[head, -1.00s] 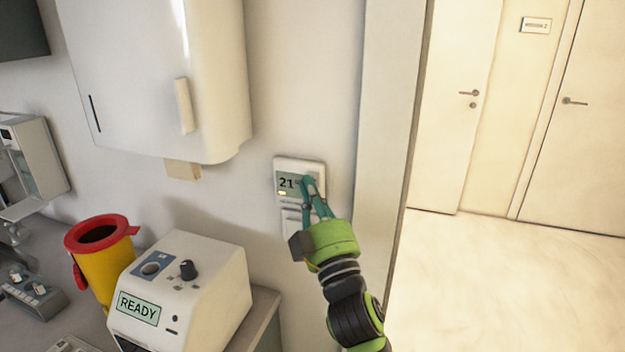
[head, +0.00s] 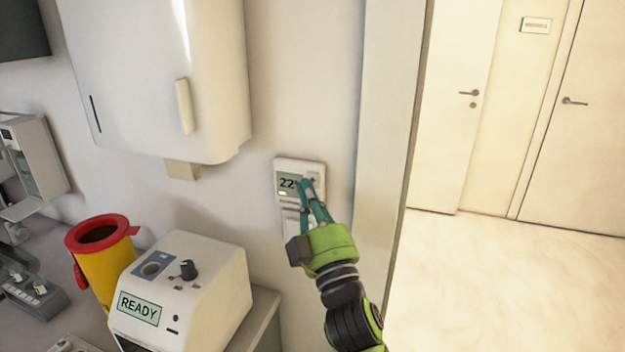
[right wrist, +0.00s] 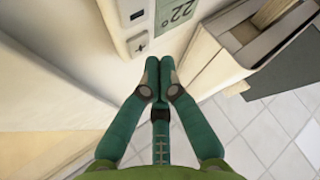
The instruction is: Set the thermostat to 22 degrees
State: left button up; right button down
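The thermostat (head: 286,170) is a white unit on the wall, right of the cabinet, and its display reads 22. My left gripper is not in view.
A white wall cabinet (head: 160,75) hangs left of the thermostat. Below stand a white device (head: 205,285) reading READY and a yellow bin (head: 100,270) with a red rim, on a counter. A wall edge (head: 385,150) stands right of my right arm, with open floor (head: 500,290) beyond.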

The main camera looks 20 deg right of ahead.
jog(key=s+a, duration=0.1)
jog(key=s, duration=0.1)
jog(key=s+a, duration=0.1)
jog(key=s, duration=0.1)
jog(key=shift+a, duration=0.4)
dwell(0.5)
